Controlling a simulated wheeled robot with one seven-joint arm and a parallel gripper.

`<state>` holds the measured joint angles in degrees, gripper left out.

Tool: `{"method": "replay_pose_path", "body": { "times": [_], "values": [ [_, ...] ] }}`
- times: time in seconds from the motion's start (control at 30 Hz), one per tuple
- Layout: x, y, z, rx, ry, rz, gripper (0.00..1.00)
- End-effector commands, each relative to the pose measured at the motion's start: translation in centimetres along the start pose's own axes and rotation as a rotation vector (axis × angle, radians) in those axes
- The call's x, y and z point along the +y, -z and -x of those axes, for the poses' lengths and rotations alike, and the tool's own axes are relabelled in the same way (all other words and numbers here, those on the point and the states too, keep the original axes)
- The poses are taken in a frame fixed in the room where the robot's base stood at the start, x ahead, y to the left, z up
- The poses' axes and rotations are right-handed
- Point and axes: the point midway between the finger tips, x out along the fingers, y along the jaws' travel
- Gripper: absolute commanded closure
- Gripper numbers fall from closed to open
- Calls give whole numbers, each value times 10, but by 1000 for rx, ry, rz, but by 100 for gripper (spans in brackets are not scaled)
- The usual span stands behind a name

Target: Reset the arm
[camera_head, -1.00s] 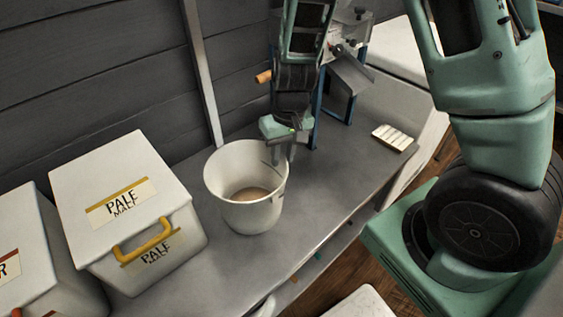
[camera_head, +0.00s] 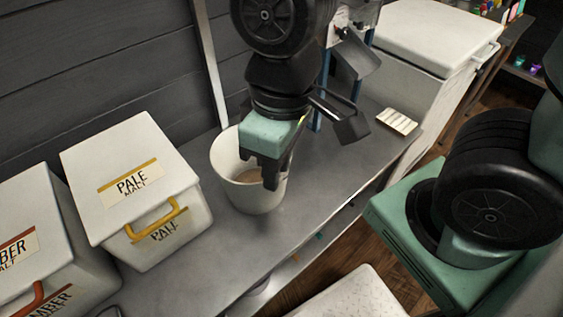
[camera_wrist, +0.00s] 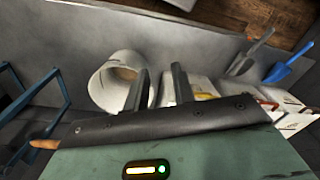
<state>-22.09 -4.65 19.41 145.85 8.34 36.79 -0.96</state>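My gripper (camera_head: 270,178) hangs above the grey bench, in front of the white bucket's right side in the head view, fingers pointing down. In the wrist view my gripper (camera_wrist: 160,90) shows two dark fingers standing apart with nothing between them, so it is open and empty. The white bucket (camera_head: 258,200) stands upright on the bench with brownish contents inside. It also shows in the wrist view (camera_wrist: 103,88), left of the fingers. Part of the bucket is hidden behind my gripper in the head view.
A white Pale Malt bin (camera_head: 120,215) with a yellow handle and an Amber bin (camera_head: 35,250) stand left on the bench. A blue-legged mill (camera_head: 355,70) stands behind my arm. A small white slatted block (camera_head: 397,121) lies at right. A blue scoop (camera_wrist: 288,67) shows in the wrist view.

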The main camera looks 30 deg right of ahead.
Motion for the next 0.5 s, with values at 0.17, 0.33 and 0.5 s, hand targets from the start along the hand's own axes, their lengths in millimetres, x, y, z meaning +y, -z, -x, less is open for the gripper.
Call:
{"method": "replay_pose_path", "body": {
  "times": [0.17,0.33,0.5],
  "values": [
    [-8,-10,3,0,-25,49,75],
    [-8,-10,3,0,-23,47,75],
    [-8,-9,12,0,-22,46,75]
  ]
}}
